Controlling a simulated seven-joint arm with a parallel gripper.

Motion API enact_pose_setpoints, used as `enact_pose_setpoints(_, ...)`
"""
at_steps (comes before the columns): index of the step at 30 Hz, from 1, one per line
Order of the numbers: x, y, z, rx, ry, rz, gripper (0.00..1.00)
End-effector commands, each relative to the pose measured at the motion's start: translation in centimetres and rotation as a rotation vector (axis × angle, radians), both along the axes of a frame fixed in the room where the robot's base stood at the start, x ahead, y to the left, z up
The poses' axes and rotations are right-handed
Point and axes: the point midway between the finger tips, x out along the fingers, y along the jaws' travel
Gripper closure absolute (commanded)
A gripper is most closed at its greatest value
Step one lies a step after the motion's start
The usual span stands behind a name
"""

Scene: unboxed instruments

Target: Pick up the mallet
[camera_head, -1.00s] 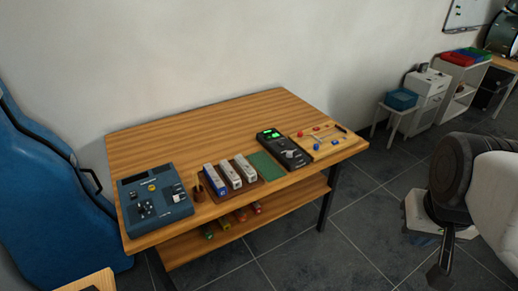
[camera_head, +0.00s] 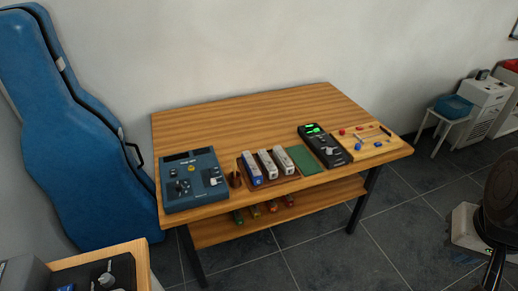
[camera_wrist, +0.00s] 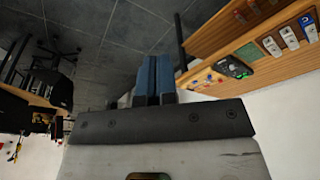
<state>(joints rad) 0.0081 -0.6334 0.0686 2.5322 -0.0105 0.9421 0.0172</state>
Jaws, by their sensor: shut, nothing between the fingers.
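I cannot pick out a mallet for certain. A wooden board (camera_head: 366,149) at the right end of the table holds small red and blue pieces, a thin stick and a small dark bar (camera_head: 386,131); they are too small to tell if one is the mallet. In the wrist view the same board (camera_wrist: 203,82) shows beyond my fingers. My gripper (camera_wrist: 154,62) has its blue fingers together, with nothing between them, and is well away from the tabletop over the floor. In the head view only part of my arm shows at the right edge.
A lower shelf holds small coloured items. A blue instrument case (camera_head: 62,130) stands left. The table's back half is clear.

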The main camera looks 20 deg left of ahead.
Motion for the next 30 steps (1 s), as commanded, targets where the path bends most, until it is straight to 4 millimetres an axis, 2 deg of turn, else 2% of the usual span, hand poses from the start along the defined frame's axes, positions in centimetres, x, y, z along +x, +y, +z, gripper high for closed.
enact_pose_setpoints(3,0.0,0.0,0.0,0.0,0.0,0.0,1.0)
enact_pose_setpoints(4,0.0,0.0,0.0,0.0,0.0,0.0,0.97)
enact_pose_setpoints(12,0.0,0.0,0.0,0.0,0.0,0.0,0.56)
enact_pose_setpoints(13,0.0,0.0,0.0,0.0,0.0,0.0,0.53)
enact_pose_setpoints(23,0.1,0.1,0.0,0.0,0.001,0.003,0.53)
enact_pose_setpoints(30,2.0,1.1,0.4,-0.002,0.011,0.046,0.53)
